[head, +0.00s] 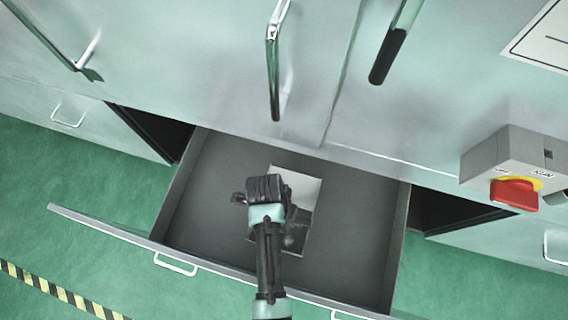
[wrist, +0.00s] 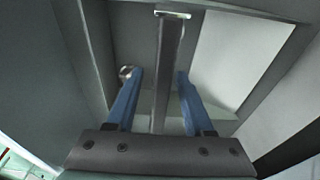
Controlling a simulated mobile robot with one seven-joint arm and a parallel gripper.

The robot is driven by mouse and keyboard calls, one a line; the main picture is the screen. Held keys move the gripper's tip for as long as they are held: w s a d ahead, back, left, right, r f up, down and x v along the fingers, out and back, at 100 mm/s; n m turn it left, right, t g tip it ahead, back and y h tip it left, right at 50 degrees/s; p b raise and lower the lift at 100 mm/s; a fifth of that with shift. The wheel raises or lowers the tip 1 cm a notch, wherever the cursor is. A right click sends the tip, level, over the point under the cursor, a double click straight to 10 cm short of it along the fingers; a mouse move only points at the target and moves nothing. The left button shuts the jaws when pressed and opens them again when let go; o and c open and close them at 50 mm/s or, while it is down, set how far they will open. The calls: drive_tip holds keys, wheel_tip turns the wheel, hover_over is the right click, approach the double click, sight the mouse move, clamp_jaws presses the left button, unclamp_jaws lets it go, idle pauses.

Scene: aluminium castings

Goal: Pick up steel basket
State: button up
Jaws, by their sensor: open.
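The steel basket appears to be the pale, square-edged thing (head: 302,185) lying in the open drawer, partly covered by my arm in the head view. In the wrist view a pale flat panel (wrist: 243,52) and a narrow grey bar (wrist: 168,65) show, probably parts of it. My gripper (wrist: 159,74) has two blue fingers, spread apart. The bar runs between them, with a gap visible on each side. In the head view my gripper is over the drawer, and its fingertips are hidden beneath the wrist.
The grey drawer (head: 350,225) is pulled out of a pale cabinet (head: 190,70). Its floor around the pale thing is bare. Cabinet handles (head: 273,75) hang above it. A grey switch box with a red knob (head: 514,194) juts out at right.

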drive_tip(key=shift+c, duration=0.3)
clamp_jaws()
drive_tip(key=shift+r, duration=0.1)
idle(1.0)
